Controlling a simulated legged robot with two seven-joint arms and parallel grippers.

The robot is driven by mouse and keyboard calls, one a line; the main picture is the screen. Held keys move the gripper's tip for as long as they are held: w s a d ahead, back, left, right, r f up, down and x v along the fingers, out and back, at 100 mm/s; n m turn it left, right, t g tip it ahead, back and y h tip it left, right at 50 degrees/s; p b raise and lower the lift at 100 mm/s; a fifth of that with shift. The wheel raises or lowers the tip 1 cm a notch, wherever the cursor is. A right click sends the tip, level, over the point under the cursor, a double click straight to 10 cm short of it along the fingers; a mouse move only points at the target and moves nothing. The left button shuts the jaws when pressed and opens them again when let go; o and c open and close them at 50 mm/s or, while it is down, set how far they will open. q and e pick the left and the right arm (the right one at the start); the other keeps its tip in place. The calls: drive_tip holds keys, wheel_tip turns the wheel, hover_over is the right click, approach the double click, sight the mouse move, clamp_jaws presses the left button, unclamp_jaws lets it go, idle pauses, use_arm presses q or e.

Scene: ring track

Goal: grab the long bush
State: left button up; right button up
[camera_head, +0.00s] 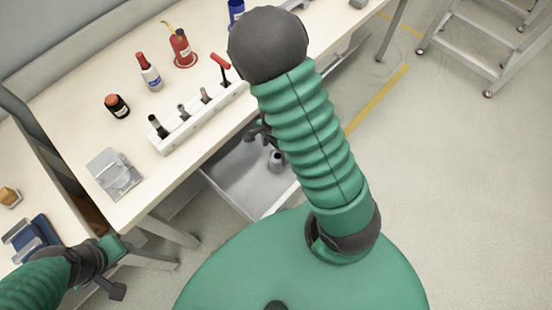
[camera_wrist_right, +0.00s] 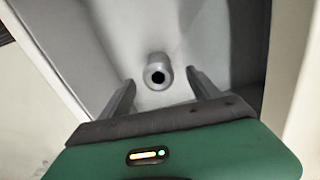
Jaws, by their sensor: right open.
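A grey, hollow cylindrical bush (camera_head: 277,161) stands in the open drawer below the worktable. In the right wrist view the bush (camera_wrist_right: 159,75) shows its dark round hole. My right gripper (camera_head: 258,133) is over the drawer, partly hidden behind my own arm. In the wrist view its two fingers (camera_wrist_right: 163,88) are apart, with the bush beyond and between their tips; no contact shows. My left gripper (camera_head: 117,290) is at the lower left, by the side table; its jaw opening cannot be made out.
The drawer (camera_head: 240,190) has raised walls around the bush. A step ladder (camera_head: 480,55) stands at the right; floor there is clear.

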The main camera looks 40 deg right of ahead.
sight(278, 157)
drive_tip(key=f, duration=0.1)
drive_tip(key=f+b, duration=0.1)
drive_tip(key=f, duration=0.1)
drive_tip(key=shift+s+a+b, duration=0.15)
drive_tip(key=shift+s+b, duration=0.05)
drive_tip(key=shift+b, duration=0.1)
drive_tip(key=shift+d+f+b, duration=0.25)
drive_tip(key=shift+f, duration=0.35)
drive_tip(key=shift+d+f+b, duration=0.2)
drive_tip(key=shift+d+f, duration=0.05)
drive_tip(key=shift+f, duration=0.35)
drive_tip(key=shift+d, duration=0.25)
drive_tip(key=shift+a+r, duration=0.25)
drive_tip(key=shift+a, duration=0.25)
drive_tip(key=c, duration=0.9)
drive_tip(key=shift+d, duration=0.1)
drive_tip(key=c, duration=0.5)
use_arm(q)
drive_tip(key=shift+s+d+f, duration=0.1)
drive_tip(key=shift+d+f, duration=0.05)
drive_tip(key=shift+f, duration=0.45)
drive_tip(key=shift+s+d+f, duration=0.1)
drive_tip(key=shift+d+f, duration=0.05)
drive_tip(key=shift+f, duration=0.45)
use_arm(e)
drive_tip(key=shift+d+f, duration=0.1)
drive_tip(key=shift+d, duration=0.05)
clamp_jaws()
